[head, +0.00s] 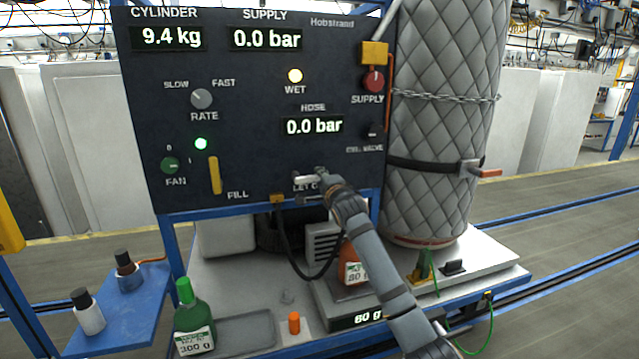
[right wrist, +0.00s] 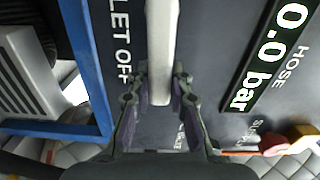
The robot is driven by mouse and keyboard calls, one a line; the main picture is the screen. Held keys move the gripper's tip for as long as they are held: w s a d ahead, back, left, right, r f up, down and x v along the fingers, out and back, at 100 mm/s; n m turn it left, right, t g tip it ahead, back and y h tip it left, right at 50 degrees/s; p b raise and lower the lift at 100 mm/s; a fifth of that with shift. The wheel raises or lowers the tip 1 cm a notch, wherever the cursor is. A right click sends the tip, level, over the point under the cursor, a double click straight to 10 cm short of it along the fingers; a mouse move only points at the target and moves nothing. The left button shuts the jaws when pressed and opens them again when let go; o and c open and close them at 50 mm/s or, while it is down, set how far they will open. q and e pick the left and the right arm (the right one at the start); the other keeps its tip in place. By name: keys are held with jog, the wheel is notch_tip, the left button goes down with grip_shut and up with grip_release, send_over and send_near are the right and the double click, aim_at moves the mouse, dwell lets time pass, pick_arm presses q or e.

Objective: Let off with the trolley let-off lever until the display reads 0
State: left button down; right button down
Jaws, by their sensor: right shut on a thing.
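The let-off lever (head: 303,179) is a pale bar low on the dark panel, beside the partly covered LET OFF label. My right gripper (head: 320,184) is at the lever and hides part of it. In the right wrist view the lever (right wrist: 161,45) runs in between the two fingers of my right gripper (right wrist: 158,88), which is shut on it. The HOSE display (head: 314,126) reads 0.0 bar; it also shows in the right wrist view (right wrist: 264,55). My left gripper is not in view.
The SUPPLY display (head: 267,38) reads 0.0 bar and the CYLINDER display (head: 169,38) 9.4 kg. The WET lamp (head: 295,76) is lit. A quilted, chained cylinder (head: 440,130) stands right of the panel. A green bottle (head: 193,318) stands below, left of my right arm.

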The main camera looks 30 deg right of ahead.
jog(key=shift+f+m+b, duration=0.25)
jog(key=shift+m+b, duration=0.05)
jog(key=shift+m, duration=0.1)
jog(key=c, duration=1.2)
grip_release()
jog(key=v, duration=1.2)
